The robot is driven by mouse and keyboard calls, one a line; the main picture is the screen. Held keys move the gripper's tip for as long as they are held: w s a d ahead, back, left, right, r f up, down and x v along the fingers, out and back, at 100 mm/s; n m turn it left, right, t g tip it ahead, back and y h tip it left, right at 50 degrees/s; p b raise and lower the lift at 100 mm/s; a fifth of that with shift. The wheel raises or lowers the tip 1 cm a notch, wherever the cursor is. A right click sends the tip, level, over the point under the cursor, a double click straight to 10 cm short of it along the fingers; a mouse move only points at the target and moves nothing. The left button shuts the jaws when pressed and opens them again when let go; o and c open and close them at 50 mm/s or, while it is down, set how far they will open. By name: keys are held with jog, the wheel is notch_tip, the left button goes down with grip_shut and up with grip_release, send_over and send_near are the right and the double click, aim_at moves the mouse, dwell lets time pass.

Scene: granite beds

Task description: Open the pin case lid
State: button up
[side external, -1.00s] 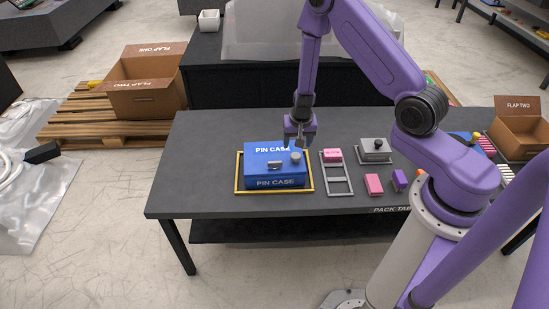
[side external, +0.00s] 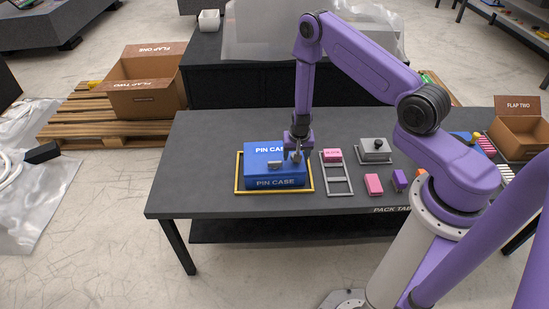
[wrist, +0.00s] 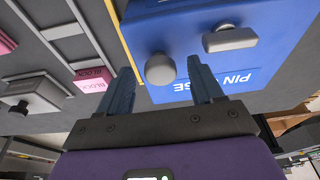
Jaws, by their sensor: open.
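The blue pin case (side external: 262,172) sits inside a yellow frame (side external: 237,185) on the dark table, its lid down. On the lid are a grey bar handle (side external: 274,165) and a round grey knob. In the wrist view the knob (wrist: 160,69) lies just ahead of and between my fingertips, and the bar handle (wrist: 230,39) is to its right on the blue case (wrist: 192,30). My gripper (side external: 296,156) points down over the right part of the lid and hides the knob in the side view. The wrist view shows its two fingers (wrist: 161,77) apart, with a gap around the knob.
Right of the case are a grey rack (side external: 337,178) with a pink block, a grey box with a black knob (side external: 375,150), a loose pink block (side external: 374,184) and a purple block (side external: 400,179). The table left of the case (side external: 195,165) is clear.

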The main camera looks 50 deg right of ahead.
dwell(0.3)
jog(key=shift+v, duration=2.5)
jog(key=s+a+r+n+y, duration=0.2)
jog(key=s+a+r+n, duration=0.25)
jog(key=a+r, duration=0.45)
jog(key=s+a+r+n+y, duration=0.2)
jog(key=s+a+r+n, duration=0.1)
jog(key=a+r+n, duration=0.45)
jog(key=s+d+r+n+g, duration=0.1)
jog(key=s+r+n, duration=0.3)
jog(key=s, duration=0.7)
jog(key=s+d+r+n+h, duration=0.1)
jog(key=s+r+n, duration=0.4)
jog(key=s+r, duration=0.4)
jog(key=shift+s+g+h, duration=0.3)
jog(key=shift+s+g, duration=0.1)
jog(key=shift+s, duration=0.75)
